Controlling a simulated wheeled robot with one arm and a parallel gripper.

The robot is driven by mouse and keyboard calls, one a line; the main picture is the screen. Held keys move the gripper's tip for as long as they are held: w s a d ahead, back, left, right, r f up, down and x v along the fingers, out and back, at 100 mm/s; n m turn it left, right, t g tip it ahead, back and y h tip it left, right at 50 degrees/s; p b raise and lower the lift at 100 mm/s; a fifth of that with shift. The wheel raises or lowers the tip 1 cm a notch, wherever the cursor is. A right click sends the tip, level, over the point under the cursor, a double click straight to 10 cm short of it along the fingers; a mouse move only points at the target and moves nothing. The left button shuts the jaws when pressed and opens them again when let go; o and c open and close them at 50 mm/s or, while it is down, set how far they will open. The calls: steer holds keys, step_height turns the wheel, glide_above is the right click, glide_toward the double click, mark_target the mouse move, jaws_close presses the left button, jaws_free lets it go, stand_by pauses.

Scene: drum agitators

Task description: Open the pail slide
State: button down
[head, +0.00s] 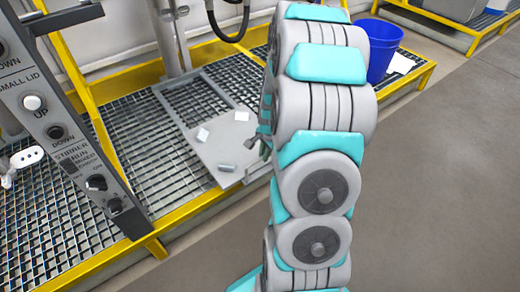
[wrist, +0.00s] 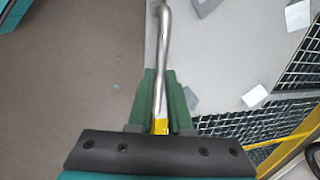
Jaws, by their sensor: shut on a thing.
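The pail slide appears to be the flat grey plate (head: 222,138) lying on the grating in the head view. Its grey surface also shows at the upper right of the wrist view (wrist: 235,65). A bent metal rod handle (wrist: 161,45) runs down the middle of the wrist view. My gripper (wrist: 159,82) has its green fingers shut around this rod. A yellow piece shows between the fingers lower down. In the head view my arm hides most of the gripper and the handle. Where the rod joins the plate cannot be seen clearly.
A control panel (head: 62,110) with knobs stands at the left. Yellow-edged grating (head: 100,190) surrounds the plate. A blue pail (head: 380,48) stands behind my arm at the right. Small pale pieces lie on the plate. Bare floor (head: 440,170) is clear at the right.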

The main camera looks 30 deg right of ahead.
steer(key=shift+s, duration=0.25)
steer(key=c, duration=0.8)
jaws_free()
steer(key=shift+c, duration=0.2)
step_height(320, 180, up, 8)
steer(key=s, duration=0.1)
steer(key=shift+s+f, duration=0.15)
steer(key=shift+s, duration=0.05)
